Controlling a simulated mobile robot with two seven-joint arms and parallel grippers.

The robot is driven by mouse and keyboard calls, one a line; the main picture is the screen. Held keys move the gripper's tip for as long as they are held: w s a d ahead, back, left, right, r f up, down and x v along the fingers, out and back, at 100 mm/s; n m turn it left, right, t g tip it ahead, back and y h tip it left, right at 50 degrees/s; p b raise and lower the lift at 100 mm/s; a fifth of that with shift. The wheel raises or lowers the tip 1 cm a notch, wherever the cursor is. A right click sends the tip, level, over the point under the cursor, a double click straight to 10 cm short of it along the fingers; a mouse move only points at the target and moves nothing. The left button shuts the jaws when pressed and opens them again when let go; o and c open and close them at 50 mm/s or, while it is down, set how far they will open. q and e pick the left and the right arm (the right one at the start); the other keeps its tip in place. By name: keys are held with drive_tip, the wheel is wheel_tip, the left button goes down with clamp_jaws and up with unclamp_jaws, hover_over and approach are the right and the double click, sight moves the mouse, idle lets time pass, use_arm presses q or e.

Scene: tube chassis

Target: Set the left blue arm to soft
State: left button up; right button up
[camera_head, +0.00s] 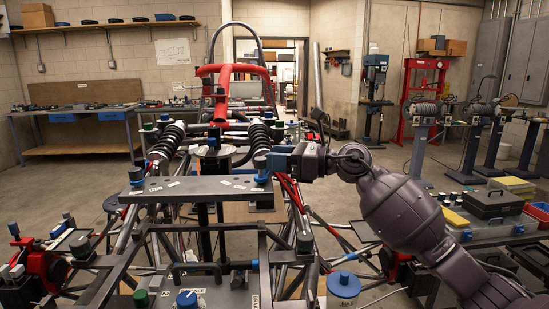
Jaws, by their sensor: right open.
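A grey crossbar plate (200,187) with small white labels spans the tube chassis in the middle of the view. A blue piece (136,176) with a dark top stands at the plate's left end. Another blue piece (261,164) sits at its right end. I cannot read the labels or tell the setting of either piece. My right gripper (272,161) reaches in from the right, with its tips close to the right-end blue piece. It is open; whether it touches that piece is unclear. My left gripper is not in view.
A lower panel with a blue knob (187,300) is at the front. A workbench (75,112) stands back left, and a table with boxes (490,203) is at right.

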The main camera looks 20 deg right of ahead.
drive_tip(key=v, duration=1)
drive_tip(key=shift+s+d, duration=0.1)
